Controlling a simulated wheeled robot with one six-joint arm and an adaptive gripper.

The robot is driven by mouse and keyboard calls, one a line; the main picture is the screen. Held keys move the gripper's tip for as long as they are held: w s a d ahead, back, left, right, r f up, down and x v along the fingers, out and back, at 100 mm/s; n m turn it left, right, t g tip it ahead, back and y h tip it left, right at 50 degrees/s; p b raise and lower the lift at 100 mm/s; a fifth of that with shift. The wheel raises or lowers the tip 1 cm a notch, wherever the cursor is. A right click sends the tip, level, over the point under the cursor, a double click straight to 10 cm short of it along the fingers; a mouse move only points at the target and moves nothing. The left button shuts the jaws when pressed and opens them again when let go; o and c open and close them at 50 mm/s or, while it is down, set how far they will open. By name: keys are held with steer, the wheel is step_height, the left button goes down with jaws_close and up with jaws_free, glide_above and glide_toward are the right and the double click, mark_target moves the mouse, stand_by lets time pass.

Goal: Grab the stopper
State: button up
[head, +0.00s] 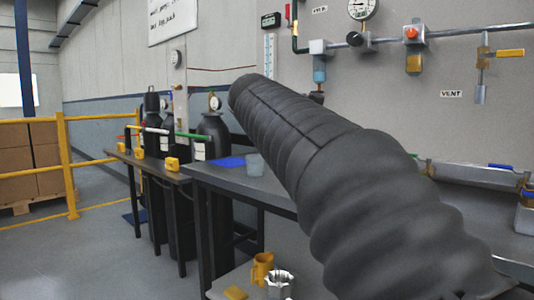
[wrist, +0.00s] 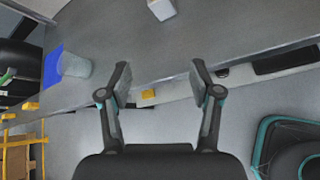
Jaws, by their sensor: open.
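No item can be told for certain as the stopper. My gripper (wrist: 161,82) is open and empty in the wrist view, its two fingers apart over the grey bench. A small yellow piece (wrist: 148,93) shows between the fingers, beyond and below them; I cannot tell its distance. In the head view, an orange-yellow cup-shaped part (head: 262,268), a silver machined housing (head: 280,286) and a flat yellow piece (head: 236,293) sit on a low surface at the bottom. My dark ribbed arm hides much of the bench there, and my gripper is out of that view.
A translucent cup (head: 256,165) stands beside a blue cloth (head: 227,162) on the grey bench (head: 215,177). Dark gas cylinders (head: 215,140) stand behind a side table with yellow blocks. Pipes and valves (head: 412,35) line the wall. A yellow railing (head: 68,160) is at left.

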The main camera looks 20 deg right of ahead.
steer(key=w+d+r+n+h, duration=0.3)
steer(key=d+r+n, duration=0.1)
steer(key=d+r, duration=0.15)
steer(key=shift+g, duration=0.5)
steer(key=shift+w+r+b+x, duration=0.25)
steer(key=shift+b+x, duration=0.15)
steer(key=shift+x, duration=1.8)
steer(key=shift+w+r+b+x, duration=0.15)
steer(key=shift+b+x, duration=0.3)
steer(key=shift+x, duration=1.75)
steer(key=shift+w+r+b+x, duration=0.15)
steer(key=shift+r+b+x, duration=0.2)
steer(key=shift+x, duration=1.85)
steer(key=shift+d, duration=0.1)
jaws_close()
